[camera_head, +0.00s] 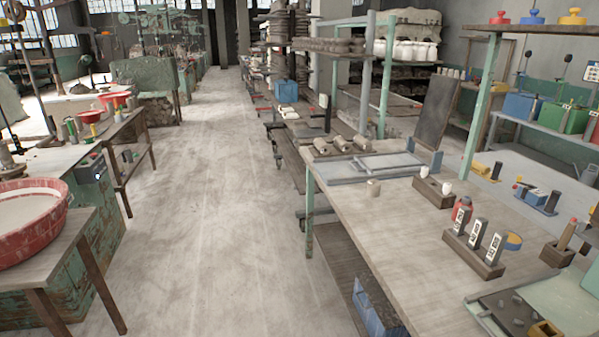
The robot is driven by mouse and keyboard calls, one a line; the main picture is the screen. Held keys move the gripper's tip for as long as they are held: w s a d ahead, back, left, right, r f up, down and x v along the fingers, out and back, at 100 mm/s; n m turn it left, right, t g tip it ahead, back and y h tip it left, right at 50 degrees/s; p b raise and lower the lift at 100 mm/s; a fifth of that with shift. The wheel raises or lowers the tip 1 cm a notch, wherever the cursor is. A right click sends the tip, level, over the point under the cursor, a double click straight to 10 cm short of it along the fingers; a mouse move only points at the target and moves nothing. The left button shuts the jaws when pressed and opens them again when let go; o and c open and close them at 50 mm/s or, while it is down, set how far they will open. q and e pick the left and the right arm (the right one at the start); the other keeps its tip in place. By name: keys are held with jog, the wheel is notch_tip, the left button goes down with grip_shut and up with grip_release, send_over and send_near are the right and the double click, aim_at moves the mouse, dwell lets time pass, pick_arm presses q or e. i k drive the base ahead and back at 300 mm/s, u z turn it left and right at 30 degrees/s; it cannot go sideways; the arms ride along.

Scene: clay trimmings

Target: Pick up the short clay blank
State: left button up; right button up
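Neither of my grippers shows in this view.
A wooden block with white pieces (433,191) sits right of the cylinder. A wooden holder with several labelled grey bars (472,252) and a red bottle (462,208) stand nearer. Several clay rolls (341,145) lie behind the tray. The floor aisle (220,200) is clear.

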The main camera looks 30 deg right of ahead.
aim_at(373, 186)
jog(key=u, duration=0.1)
jog(key=i, duration=2)
jog(key=z, duration=1.15)
jog(key=i, duration=1.3)
jog(key=z, duration=1.3)
jog(key=i, duration=0.2)
jog(key=z, duration=0.05)
